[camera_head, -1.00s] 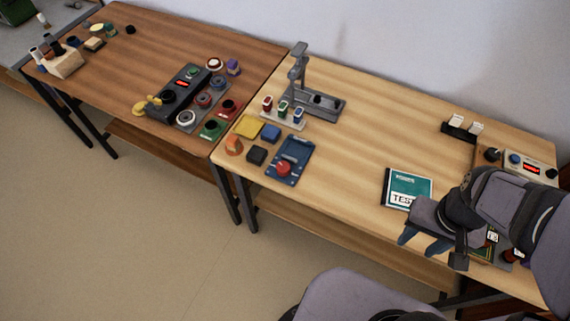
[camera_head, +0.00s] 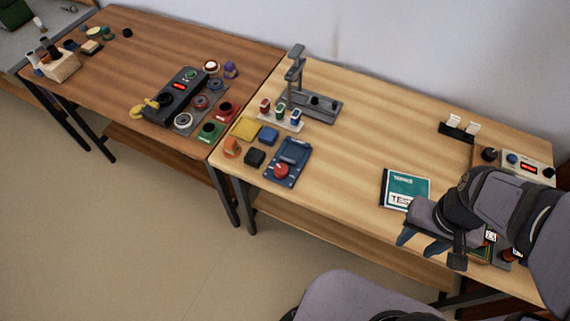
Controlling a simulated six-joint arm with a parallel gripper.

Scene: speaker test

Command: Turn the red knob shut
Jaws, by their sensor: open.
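A red round knob (camera_head: 281,170) sits on the lower part of a dark blue panel (camera_head: 292,150), near the left front of the light wood table. A red square plate with a dark round top (camera_head: 225,109) lies at the right end of the darker table. My gripper (camera_head: 420,244) is at the front right of the light table, its blue fingers apart and pointing down and left. It is empty and well to the right of the red knob, not touching it. My arm hides part of the table's right end.
A teal "TEST" booklet (camera_head: 406,188) lies just left of my arm. A grey stand (camera_head: 297,80) rises behind the blue panel. Orange (camera_head: 232,147) and dark (camera_head: 255,158) pieces sit left of the panel. Bare table lies between panel and booklet. A control box (camera_head: 527,168) is behind my arm.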

